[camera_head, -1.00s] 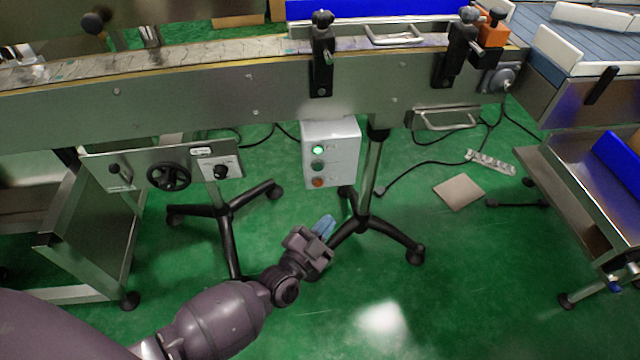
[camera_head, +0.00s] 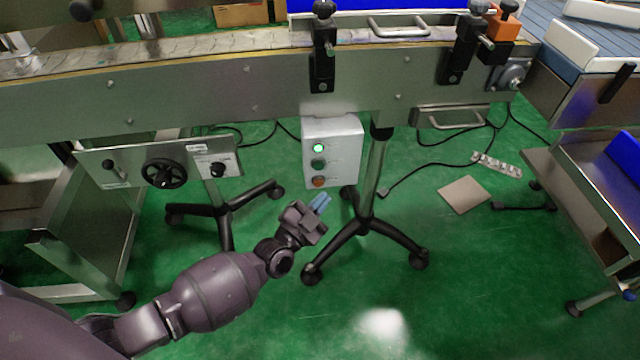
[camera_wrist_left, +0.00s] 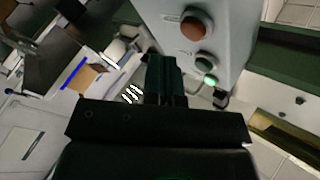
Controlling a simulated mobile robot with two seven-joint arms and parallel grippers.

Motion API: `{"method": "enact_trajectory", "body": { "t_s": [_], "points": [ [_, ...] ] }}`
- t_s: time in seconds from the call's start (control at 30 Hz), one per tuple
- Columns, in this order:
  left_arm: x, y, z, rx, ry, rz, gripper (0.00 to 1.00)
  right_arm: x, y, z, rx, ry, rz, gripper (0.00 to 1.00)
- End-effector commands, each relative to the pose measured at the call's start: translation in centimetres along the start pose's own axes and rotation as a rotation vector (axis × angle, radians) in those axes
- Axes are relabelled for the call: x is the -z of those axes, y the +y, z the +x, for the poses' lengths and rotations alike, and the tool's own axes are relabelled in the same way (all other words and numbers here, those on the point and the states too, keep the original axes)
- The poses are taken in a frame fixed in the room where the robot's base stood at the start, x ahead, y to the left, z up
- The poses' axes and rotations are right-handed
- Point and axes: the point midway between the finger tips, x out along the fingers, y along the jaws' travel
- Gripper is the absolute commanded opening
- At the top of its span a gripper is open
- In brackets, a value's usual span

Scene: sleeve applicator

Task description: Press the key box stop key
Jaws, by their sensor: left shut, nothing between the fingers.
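The key box (camera_head: 347,142) is a light grey box hanging under the front side of the conveyor. Its front carries a lit green lamp or key (camera_head: 318,148), a dark green key (camera_head: 318,163) and an orange-red key (camera_head: 319,181) at the bottom. My left gripper (camera_head: 321,203) is shut and empty, with its blue fingertips just below the box and apart from it. In the left wrist view the box (camera_wrist_left: 229,28) is above the fingers (camera_wrist_left: 165,76), with the red key (camera_wrist_left: 193,27) nearest the top. My right gripper is not in view.
The conveyor (camera_head: 200,92) runs across above the box. A black-footed stand (camera_head: 372,185) is close to the right of my gripper. A panel with a black handwheel (camera_head: 163,173) is at the left. Cables and a power strip (camera_head: 497,165) lie on the green floor.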

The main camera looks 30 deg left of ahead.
Motion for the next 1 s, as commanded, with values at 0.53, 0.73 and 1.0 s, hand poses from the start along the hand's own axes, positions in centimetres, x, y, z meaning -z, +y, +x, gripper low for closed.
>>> {"method": "enact_trajectory", "body": {
  "t_s": [0.53,0.73,1.0],
  "points": [
    [-0.39,-0.65,0.79,0.002,0.002,0.001,0.00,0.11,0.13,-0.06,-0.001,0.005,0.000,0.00],
    [-0.39,-0.65,0.79,0.002,0.002,0.001,0.00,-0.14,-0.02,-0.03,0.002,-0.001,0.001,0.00],
    [-0.38,-0.65,0.79,0.002,0.002,0.001,0.00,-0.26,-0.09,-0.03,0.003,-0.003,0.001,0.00]
  ]
}}
